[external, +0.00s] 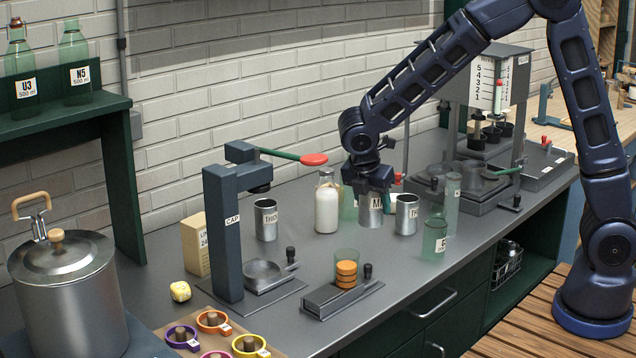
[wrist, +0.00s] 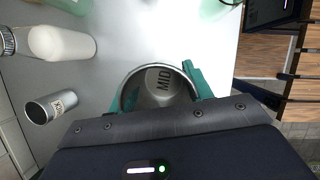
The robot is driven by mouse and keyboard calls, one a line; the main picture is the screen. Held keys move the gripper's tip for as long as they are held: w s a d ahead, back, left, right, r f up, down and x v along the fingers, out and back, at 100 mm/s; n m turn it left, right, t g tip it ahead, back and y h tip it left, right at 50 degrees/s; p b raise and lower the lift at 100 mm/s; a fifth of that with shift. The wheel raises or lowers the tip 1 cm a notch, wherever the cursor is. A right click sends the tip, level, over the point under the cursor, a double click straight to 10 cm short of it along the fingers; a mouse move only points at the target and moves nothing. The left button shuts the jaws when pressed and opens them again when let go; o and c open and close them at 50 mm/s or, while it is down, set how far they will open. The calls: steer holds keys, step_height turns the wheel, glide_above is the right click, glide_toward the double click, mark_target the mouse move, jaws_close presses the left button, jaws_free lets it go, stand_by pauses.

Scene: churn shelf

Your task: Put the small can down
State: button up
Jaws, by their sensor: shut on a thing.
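A small metal can (external: 376,218) with a white label, partly reading MID in the wrist view (wrist: 158,88), is held in my gripper (external: 371,188). In the wrist view my gripper's green fingers (wrist: 163,88) stand on either side of the can's open rim. The gripper is shut on it from above. The can is upright and low over the grey counter (external: 300,262); I cannot tell whether its base touches. The can looks empty inside.
A second metal can (external: 407,216) stands close on the right. Another can (external: 266,222) and a white-filled bottle (external: 327,205) stand left. Green glasses (external: 434,240) stand at the front right. A capping press (external: 225,235) is further left. Some counter in front is clear.

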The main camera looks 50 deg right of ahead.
step_height(320, 180, up, 28)
steer(key=n+t+y, duration=0.3)
steer(key=n, duration=0.8)
glide_above(199, 218)
step_height(199, 218, down, 25)
steer(key=shift+f, duration=0.2)
steer(key=shift+f, duration=0.15)
steer(key=o, duration=1)
steer(key=v, duration=1.2)
steer(key=shift+a, duration=0.2)
